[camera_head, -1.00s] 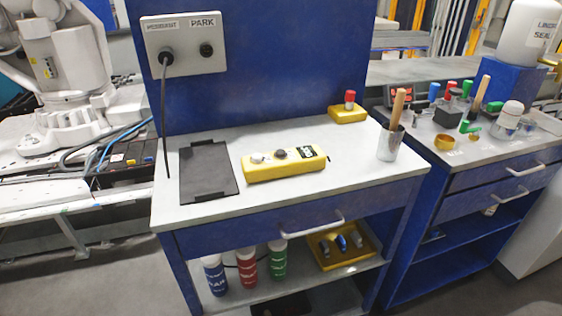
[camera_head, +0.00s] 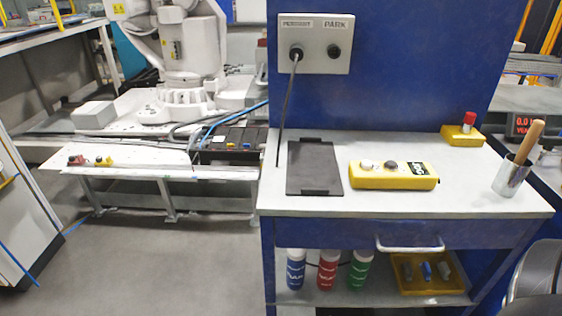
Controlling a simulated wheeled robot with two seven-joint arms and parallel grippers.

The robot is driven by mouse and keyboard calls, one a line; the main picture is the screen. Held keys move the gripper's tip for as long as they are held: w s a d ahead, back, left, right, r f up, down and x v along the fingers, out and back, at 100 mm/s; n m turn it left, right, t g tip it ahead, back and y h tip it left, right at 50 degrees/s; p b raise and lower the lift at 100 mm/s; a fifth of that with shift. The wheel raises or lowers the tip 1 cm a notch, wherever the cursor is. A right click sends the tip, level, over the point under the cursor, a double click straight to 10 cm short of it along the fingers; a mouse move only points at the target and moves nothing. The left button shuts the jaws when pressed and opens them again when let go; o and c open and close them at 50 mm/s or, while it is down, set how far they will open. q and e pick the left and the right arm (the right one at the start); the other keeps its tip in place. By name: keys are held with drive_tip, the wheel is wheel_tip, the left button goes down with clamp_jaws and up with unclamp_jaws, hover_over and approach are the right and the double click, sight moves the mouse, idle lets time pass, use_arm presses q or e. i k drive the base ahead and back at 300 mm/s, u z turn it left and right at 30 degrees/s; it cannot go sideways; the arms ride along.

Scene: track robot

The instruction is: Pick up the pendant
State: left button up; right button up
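The pendant (camera_head: 394,176) is a yellow handheld box with a pale knob, a dark knob and a black label on its top. It lies flat on the light top of the blue workbench (camera_head: 430,207), just right of a dark flat tray (camera_head: 314,168). Nothing touches it from above. Neither of my grippers shows in the head view, so whether they are open cannot be seen.
A grey socket box (camera_head: 314,44) on the blue back panel has a hanging black cable (camera_head: 286,110). A yellow box with a red button (camera_head: 463,132) and a metal cup (camera_head: 511,176) stand at right. A white robot arm (camera_head: 185,50) stands at left; floor (camera_head: 190,260) before it is open.

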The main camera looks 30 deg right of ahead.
sight(406, 174)
drive_tip(key=u, duration=2.1)
drive_tip(key=k, duration=2.5)
drive_tip(key=z, duration=0.85)
